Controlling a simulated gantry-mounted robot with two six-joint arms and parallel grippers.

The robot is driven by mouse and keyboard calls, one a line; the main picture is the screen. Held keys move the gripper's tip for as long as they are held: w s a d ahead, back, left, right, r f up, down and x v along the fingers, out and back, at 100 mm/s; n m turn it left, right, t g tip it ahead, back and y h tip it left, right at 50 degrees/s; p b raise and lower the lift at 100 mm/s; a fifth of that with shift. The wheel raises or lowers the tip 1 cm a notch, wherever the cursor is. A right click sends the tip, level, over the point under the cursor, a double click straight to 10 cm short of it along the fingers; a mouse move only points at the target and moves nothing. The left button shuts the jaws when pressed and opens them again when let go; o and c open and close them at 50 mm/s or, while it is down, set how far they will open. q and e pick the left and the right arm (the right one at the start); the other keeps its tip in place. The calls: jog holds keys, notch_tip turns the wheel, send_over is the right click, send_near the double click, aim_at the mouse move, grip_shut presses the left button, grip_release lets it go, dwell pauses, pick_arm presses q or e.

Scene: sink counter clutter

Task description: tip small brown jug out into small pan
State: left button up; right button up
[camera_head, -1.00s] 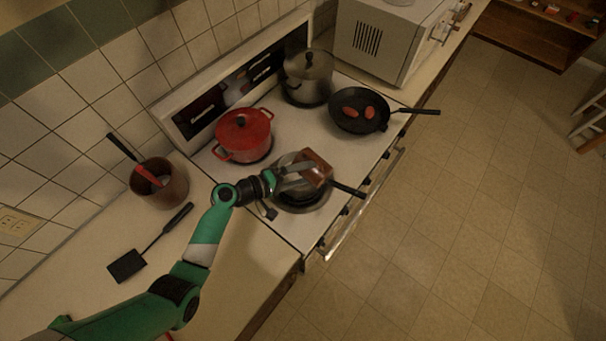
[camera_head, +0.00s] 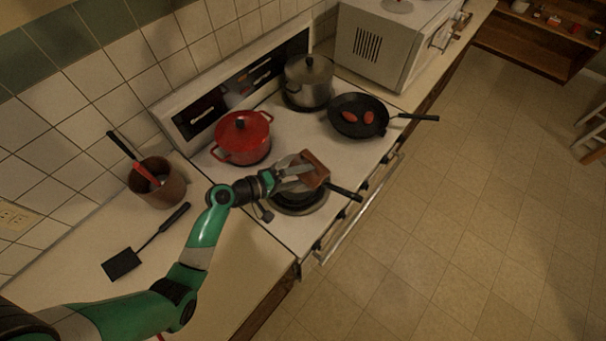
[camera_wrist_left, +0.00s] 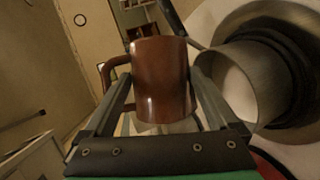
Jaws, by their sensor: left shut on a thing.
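My left gripper (camera_head: 300,178) is shut on the small brown jug (camera_head: 314,170) and holds it above the small pan (camera_head: 300,204) on the front burner. The jug looks tilted over the pan. The gripper and jug hide much of the pan; its dark handle (camera_head: 346,193) points right. In the left wrist view the brown jug (camera_wrist_left: 162,80) sits between the two fingers, its handle to the left. The grey wall of the small pan (camera_wrist_left: 235,80) shows there beside the jug. I cannot see the jug's contents. My right gripper is not in view.
A red pot (camera_head: 242,138) stands behind left, and a lidded steel pot (camera_head: 308,80) at the back. A frying pan (camera_head: 345,120) with red pieces is behind right. A utensil crock (camera_head: 160,185) and spatula (camera_head: 124,262) are on the left counter.

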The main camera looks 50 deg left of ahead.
pick_arm(q)
jog(key=r+m+y+p, duration=0.1)
jog(key=d+r+m+y+p, duration=0.1)
jog(key=m+p, duration=0.1)
jog(key=shift+w+d+g, duration=0.1)
jog(key=shift+d+g, duration=0.05)
jog(key=shift+g, duration=0.25)
jog(key=shift+f+m+y, duration=0.1)
jog(key=shift+m+y, duration=0.6)
jog(key=shift+a+f+m+g+y+p, duration=0.2)
jog(key=shift+f+m+g+y+p, duration=0.15)
jog(key=shift+m+y+p, duration=0.65)
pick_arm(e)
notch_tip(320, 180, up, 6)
pick_arm(q)
jog(key=f+m+y+b, duration=0.1)
jog(key=a+f+m+y+b, duration=0.1)
jog(key=b, duration=0.1)
jog(key=shift+a+f+m, duration=0.1)
jog(key=shift+f+m, duration=0.05)
jog(key=shift+m, duration=0.15)
jog(key=shift+a+m+y+b, duration=0.3)
jog(key=shift+y+b, duration=0.1)
jog(key=shift+b, duration=0.2)
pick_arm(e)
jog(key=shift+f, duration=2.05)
